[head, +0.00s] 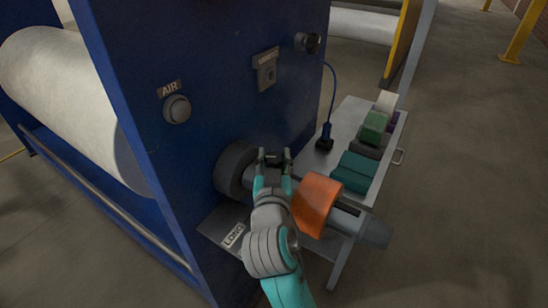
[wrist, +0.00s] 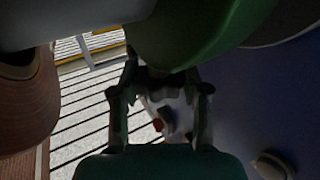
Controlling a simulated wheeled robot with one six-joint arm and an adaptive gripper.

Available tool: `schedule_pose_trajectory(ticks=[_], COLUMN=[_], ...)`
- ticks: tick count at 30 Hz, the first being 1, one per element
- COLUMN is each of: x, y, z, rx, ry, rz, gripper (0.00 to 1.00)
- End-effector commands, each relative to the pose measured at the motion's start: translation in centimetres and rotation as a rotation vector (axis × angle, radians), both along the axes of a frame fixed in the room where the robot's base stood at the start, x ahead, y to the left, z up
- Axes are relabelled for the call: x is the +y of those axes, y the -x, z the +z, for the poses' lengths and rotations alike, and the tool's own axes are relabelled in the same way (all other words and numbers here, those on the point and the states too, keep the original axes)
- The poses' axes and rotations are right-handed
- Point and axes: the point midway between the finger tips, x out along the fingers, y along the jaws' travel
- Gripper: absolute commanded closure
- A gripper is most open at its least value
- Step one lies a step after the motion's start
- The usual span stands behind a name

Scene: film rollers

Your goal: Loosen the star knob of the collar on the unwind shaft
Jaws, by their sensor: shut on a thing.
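The unwind shaft (head: 345,222) sticks out from the blue machine panel, and it crosses the top left of the wrist view (wrist: 70,22). A green rounded part, seemingly the collar (wrist: 200,30), sits on it at the top of the wrist view. My gripper (head: 273,155) is at the shaft between the dark flange and the orange core. In the wrist view its fingers (wrist: 168,85) are closed on a small dark piece just under the collar, seemingly the star knob (wrist: 170,80). The knob is mostly hidden by the fingers and shadow.
An orange core (head: 317,205) is on the shaft beside my gripper. A dark flange (head: 231,168) is against the blue panel (head: 190,50), which carries an AIR knob (head: 177,109). A grey cart (head: 345,115) with coloured blocks stands behind.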

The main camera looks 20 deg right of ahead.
Motion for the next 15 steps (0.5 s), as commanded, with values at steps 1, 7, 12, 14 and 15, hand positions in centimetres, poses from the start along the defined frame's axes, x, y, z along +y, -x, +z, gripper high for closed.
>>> schedule_pose_trajectory(ticks=[1, 7, 12, 14, 15], x=[-0.14, -0.11, -0.04, -0.01, -0.01], y=[0.05, 0.02, -0.01, -0.02, -0.02], z=[-0.01, 0.04, 0.00, -0.01, -0.01], rx=[0.000, -0.001, 0.000, 0.001, 0.000], ry=[0.000, 0.000, 0.000, 0.000, 0.001], rz=[0.021, 0.097, 0.132, 0.139, 0.142], gripper=[0.89, 0.89, 0.89, 0.89, 0.89])
